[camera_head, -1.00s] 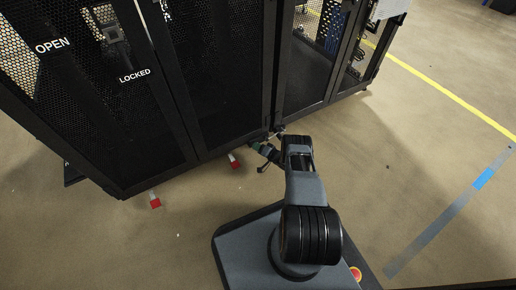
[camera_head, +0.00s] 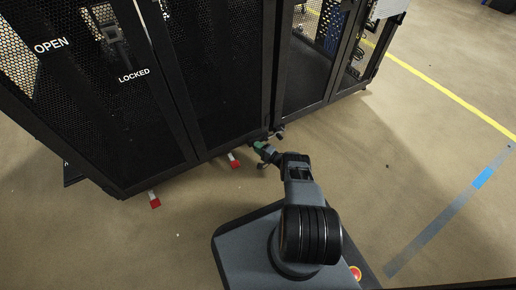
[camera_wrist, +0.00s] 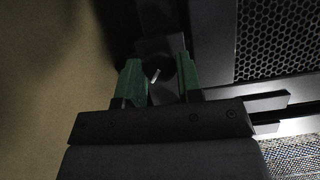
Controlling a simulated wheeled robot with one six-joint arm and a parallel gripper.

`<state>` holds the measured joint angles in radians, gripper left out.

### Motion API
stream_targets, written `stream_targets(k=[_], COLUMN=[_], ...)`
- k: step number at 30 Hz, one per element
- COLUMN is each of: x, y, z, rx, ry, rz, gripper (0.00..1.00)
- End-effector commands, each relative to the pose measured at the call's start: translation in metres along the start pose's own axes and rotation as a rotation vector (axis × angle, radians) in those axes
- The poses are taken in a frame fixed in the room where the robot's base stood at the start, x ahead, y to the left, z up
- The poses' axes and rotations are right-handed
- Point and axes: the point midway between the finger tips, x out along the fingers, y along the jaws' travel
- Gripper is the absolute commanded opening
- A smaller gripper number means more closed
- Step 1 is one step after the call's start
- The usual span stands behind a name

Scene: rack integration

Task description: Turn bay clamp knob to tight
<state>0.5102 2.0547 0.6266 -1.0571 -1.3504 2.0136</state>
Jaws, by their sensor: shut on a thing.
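The bay clamp knob (camera_wrist: 163,68) is a dark round knob with a pale pointer line, tilted off vertical, in the wrist view. My gripper (camera_wrist: 158,70) has its two green fingers on either side of the knob and is shut on it. In the head view my gripper (camera_head: 262,147) is at the foot of the rack, near the corner post. The knob cannot be made out clearly there. No tight or loose marking is readable near it.

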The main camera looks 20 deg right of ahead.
Motion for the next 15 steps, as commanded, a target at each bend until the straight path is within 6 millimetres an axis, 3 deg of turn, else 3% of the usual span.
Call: stream_targets(k=[14,15], x=[-0.0004,-0.0004], y=[-0.0005,-0.0005], z=[-0.0003,-0.0003], rx=[0.012,0.011], ry=[0.001,0.001], rz=[-0.007,-0.007], gripper=[0.09,0.35])
